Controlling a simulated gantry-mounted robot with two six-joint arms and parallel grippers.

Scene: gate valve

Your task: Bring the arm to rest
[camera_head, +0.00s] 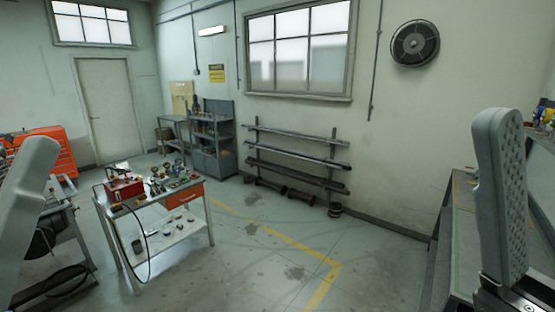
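My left arm (24,215) shows as a pale grey link at the left edge, angled up. My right arm (500,190) stands upright at the right edge as a grey dimpled link, with a metal bracket at its lower end. Neither gripper shows in this view, so I cannot see their fingers or whether they hold anything. I cannot make out a gate valve for certain.
A metal cart (164,242) with a red box (124,188) and small parts stands at the left. A workbench (468,235) is at the right, partly behind my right arm. A pipe rack (298,160) lines the back wall. The middle floor (290,240) is clear.

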